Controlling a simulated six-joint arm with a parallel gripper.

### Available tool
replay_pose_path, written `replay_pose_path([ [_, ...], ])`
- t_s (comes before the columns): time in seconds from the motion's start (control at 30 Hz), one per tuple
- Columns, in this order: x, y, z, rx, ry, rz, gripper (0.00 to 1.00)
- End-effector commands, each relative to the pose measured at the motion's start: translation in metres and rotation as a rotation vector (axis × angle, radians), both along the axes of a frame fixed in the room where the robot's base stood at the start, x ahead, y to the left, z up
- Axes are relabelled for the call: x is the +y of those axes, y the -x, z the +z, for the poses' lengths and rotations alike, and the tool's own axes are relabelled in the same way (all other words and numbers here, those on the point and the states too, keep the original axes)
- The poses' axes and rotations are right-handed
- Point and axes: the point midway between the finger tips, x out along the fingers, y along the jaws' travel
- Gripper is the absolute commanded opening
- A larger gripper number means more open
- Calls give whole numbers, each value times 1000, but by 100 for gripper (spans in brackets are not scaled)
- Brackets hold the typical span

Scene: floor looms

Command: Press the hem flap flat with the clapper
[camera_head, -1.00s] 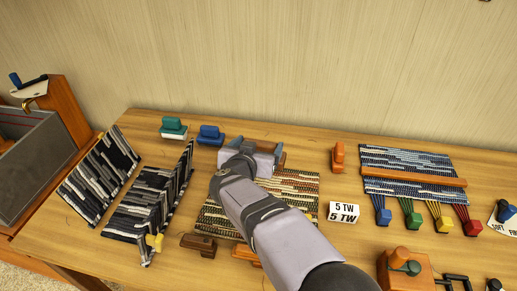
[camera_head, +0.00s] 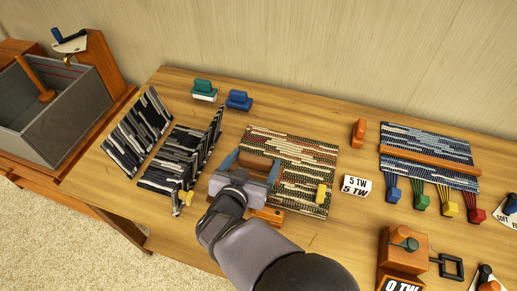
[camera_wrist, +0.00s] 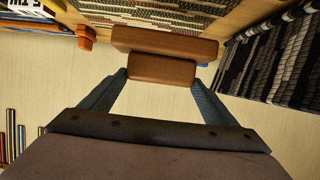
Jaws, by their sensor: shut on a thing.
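My gripper (camera_head: 252,168) is shut on the clapper (camera_head: 259,163), a brown wooden block. In the wrist view my gripper (camera_wrist: 159,78) has a blue-grey finger on either side of the clapper's smaller block, with a wider brown bar (camera_wrist: 165,42) beyond it. The clapper is over the left part of a tan and red woven mat (camera_head: 290,150); its height above the mat is hard to tell. To the left, a black and grey striped cloth (camera_head: 178,157) has a flap (camera_head: 213,135) standing up at its right edge, apart from the clapper. I take this as the hem flap.
A yellow piece (camera_head: 183,198) is at the striped cloth's front, another (camera_head: 321,193) on the mat. Green (camera_head: 204,90) and blue (camera_head: 239,99) blocks stand behind. An orange piece (camera_head: 267,215) lies in front; a blue weaving (camera_head: 425,155) lies right.

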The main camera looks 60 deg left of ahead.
Motion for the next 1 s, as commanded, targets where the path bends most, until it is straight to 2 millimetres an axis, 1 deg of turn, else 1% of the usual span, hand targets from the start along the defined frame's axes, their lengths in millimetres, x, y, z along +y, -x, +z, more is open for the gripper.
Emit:
replay_pose_path([
  [0.07,0,0,1,-1,-3,1,49],
  [0.27,1,0,-6,-1,-3,0,49],
  [0.47,1,0,-20,-1,-2,0,49],
  [0.8,1,0,-48,-1,-2,0,49],
  [1.0,1,0,-56,-1,-2,0,49],
])
